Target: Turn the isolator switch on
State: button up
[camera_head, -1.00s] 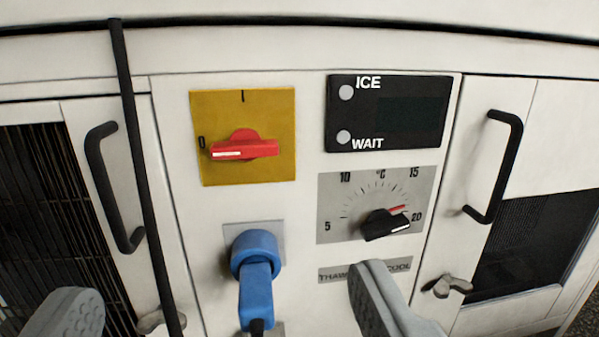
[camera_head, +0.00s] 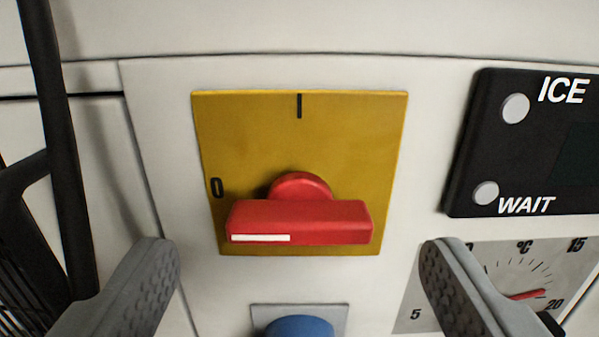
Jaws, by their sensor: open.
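The isolator switch is a red knob (camera_head: 300,221) on a yellow square plate (camera_head: 345,140). Its bar lies level, with the white mark at its left end, on the side of the "0" label. The "I" label is at the top middle of the plate. My gripper (camera_head: 298,262) is open, with one grey finger at the lower left and one at the lower right. The fingers appear on either side of the knob and slightly below it, with nothing between them. They do not appear to touch the knob.
A black ICE/WAIT display (camera_head: 530,145) is at the right. A temperature dial plate (camera_head: 415,315) is partly hidden behind my right finger. A blue plug (camera_head: 300,327) sits below the switch. A black vertical bar (camera_head: 62,150) and handle (camera_head: 25,215) are at the left.

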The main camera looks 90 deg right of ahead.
aim_at(299, 230)
jog(key=shift+w+d, duration=0.15)
jog(key=shift+d, duration=1.6)
jog(key=shift+c, duration=0.3)
jog(key=c, duration=0.9)
